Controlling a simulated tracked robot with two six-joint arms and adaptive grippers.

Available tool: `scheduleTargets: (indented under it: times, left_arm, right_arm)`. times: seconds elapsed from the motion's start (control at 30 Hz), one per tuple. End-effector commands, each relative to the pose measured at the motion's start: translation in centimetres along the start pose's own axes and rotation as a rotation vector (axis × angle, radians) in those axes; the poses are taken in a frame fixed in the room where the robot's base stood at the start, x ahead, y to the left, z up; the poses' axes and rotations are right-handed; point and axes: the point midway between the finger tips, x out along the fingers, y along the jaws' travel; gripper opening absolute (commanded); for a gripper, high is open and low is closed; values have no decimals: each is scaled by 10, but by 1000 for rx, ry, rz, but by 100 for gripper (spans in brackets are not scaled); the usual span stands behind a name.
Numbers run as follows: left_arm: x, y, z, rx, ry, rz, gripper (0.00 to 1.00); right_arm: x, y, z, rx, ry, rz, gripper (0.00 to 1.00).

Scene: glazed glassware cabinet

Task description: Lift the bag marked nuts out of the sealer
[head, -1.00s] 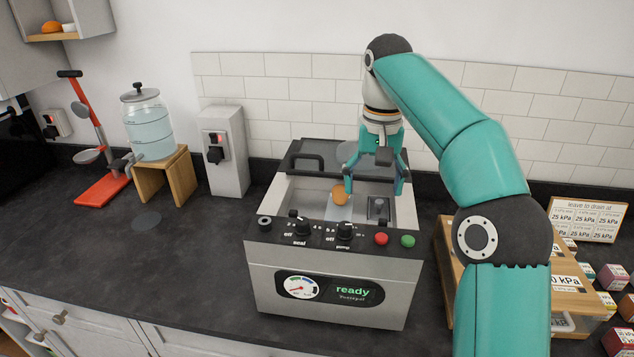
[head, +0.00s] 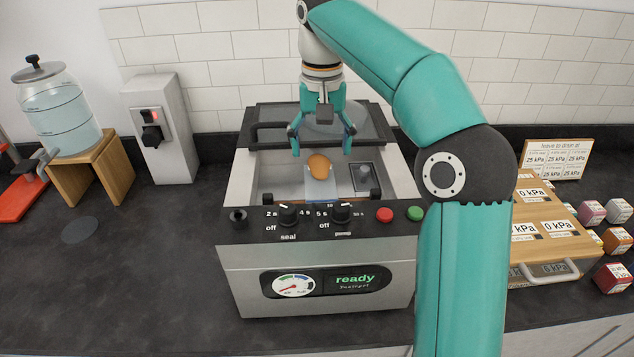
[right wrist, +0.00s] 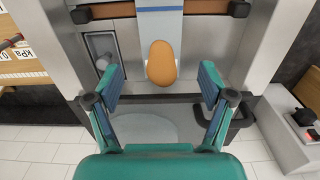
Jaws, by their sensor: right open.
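The vacuum sealer (head: 316,262) stands on the dark counter with its lid (head: 270,118) raised at the back. In its open chamber lies a bag (head: 319,165) with a rounded orange-brown lump and pale film toward the front; I cannot read any mark on it. My right gripper (head: 321,140) is open and empty, pointing down above the rear of the chamber. In the right wrist view (right wrist: 161,80) the bag's brown lump (right wrist: 161,62) lies centred between the spread fingers, apart from them. My left gripper is out of view.
A seal knob, a pump knob and red and green buttons line the sealer's front panel; its display reads "ready". A socket post (head: 157,130) and a water jar (head: 60,110) stand left. A wooden board (head: 545,235) and several small boxes lie right.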

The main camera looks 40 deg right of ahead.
Motion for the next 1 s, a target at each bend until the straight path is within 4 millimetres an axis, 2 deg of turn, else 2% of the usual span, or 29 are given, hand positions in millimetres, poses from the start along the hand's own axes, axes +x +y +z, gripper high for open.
scheduleTargets:
  times: [0.03,0.1,0.37,0.63,0.93,0.97,1.0]
  left_arm:
    - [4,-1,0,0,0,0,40]
    - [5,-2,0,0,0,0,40]
    - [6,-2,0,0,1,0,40]
    - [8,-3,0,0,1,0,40]
    - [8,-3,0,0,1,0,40]
    - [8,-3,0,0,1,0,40]
    - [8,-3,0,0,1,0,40]
  right_arm:
    - [10,1,0,1,-3,2,81]
    - [17,1,0,2,-2,2,81]
    - [32,1,-1,3,-1,1,81]
    - [69,-1,-3,3,-2,1,81]
    - [75,-1,-3,4,1,-1,81]
    - [75,-1,-3,4,1,-1,80]
    - [75,-1,-3,4,0,-1,73]
